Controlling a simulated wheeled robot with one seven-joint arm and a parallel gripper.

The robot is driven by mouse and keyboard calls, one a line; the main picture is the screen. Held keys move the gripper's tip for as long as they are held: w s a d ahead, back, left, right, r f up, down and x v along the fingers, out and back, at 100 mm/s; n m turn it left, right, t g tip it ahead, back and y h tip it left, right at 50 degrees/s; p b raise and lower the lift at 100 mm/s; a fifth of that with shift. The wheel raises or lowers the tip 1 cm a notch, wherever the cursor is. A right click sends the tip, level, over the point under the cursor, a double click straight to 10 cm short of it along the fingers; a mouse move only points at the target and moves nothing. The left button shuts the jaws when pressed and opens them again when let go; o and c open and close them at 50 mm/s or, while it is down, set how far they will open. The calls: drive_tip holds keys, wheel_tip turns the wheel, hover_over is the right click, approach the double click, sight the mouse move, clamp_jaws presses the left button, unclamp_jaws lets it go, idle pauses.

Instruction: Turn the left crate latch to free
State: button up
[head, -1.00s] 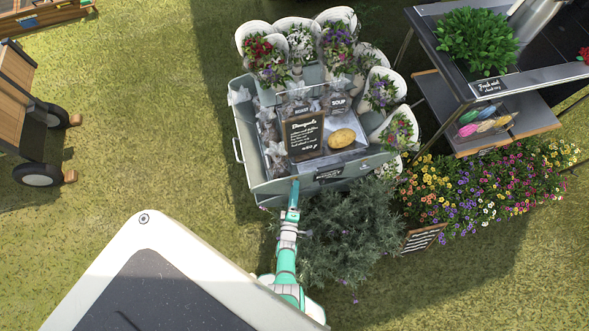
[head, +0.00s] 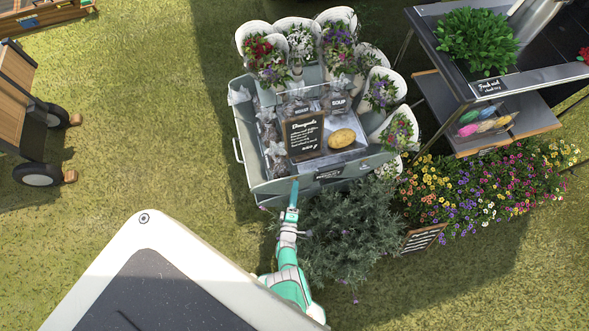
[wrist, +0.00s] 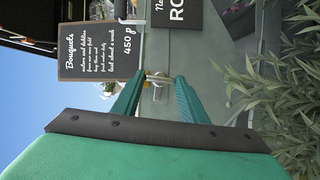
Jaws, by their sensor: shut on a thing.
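The grey metal crate (head: 262,187) stands at the middle of the head view, with bouquets in it and around it. My gripper (head: 294,186) is at the left part of its front wall. In the wrist view, the two green fingers of my gripper (wrist: 160,80) stand on either side of a small pale metal latch (wrist: 156,76) on the crate wall (wrist: 214,75) and are shut on it. The latch's turn angle is hard to tell. In the head view my gripper hides the latch.
A black Bouquets sign (head: 305,136) stands inside the crate. A grey-green bush (head: 345,235) grows close to the right of my arm. Bright flowers (head: 490,195) and a metal stand (head: 430,88) are further right. Open grass (head: 150,130) lies to the left.

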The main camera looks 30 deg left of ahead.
drive_tip(key=shift+a, duration=0.1)
drive_tip(key=o, duration=1)
drive_tip(key=shift+o, duration=0.2)
drive_tip(key=shift+s, duration=0.1)
drive_tip(key=v, duration=1)
drive_tip(key=shift+s+d, duration=0.2)
drive_tip(key=shift+s, duration=0.05)
